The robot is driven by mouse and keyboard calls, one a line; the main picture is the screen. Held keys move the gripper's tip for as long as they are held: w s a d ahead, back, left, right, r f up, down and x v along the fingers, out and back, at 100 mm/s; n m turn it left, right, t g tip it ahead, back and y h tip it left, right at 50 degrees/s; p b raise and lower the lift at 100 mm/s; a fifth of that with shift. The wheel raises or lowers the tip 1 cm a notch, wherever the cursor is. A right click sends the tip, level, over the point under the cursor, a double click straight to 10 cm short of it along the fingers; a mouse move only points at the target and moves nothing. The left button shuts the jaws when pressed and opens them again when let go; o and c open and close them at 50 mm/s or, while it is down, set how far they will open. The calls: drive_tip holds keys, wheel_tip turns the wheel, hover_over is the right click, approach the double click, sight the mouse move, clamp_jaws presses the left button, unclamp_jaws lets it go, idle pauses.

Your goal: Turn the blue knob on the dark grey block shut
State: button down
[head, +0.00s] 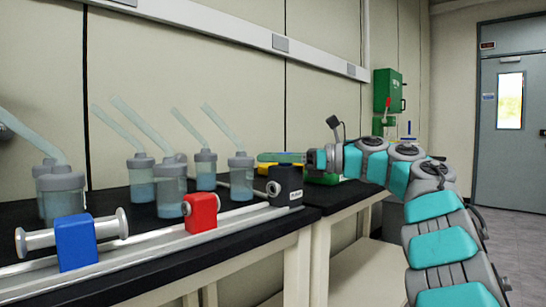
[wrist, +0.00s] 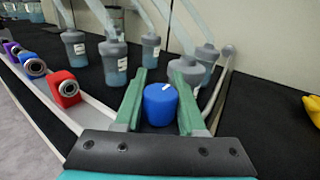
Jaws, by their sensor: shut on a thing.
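The dark grey block (head: 286,185) stands at the right end of the light rail on the black bench, with a round port on its left face. My gripper (head: 282,157) reaches in from the right, just above that block in the head view. In the wrist view the blue knob (wrist: 160,104) sits between the green fingers of my gripper (wrist: 160,100), which are shut on it. A white mark shows on the knob's top. The knob is hidden behind the finger in the head view, and the dark grey block cannot be made out in the wrist view.
A red block (head: 201,213) and a blue block (head: 76,242) sit farther left along the rail. Several flasks (head: 171,190) with slanted tubes stand behind it. A yellow object (wrist: 312,108) lies at the wrist view's right edge. A green wall box (head: 388,90) hangs beyond the bench.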

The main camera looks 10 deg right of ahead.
drive_tip(key=shift+a+n+g, duration=0.1)
drive_tip(key=shift+n+g, duration=0.2)
drive_tip(key=shift+g, duration=0.2)
drive_tip(key=c, duration=0.5)
unclamp_jaws()
drive_tip(key=v, duration=0.7)
drive_tip(key=shift+s+d+f, duration=0.2)
drive_tip(key=shift+d, duration=0.15)
drive_tip(key=shift+d, duration=0.1)
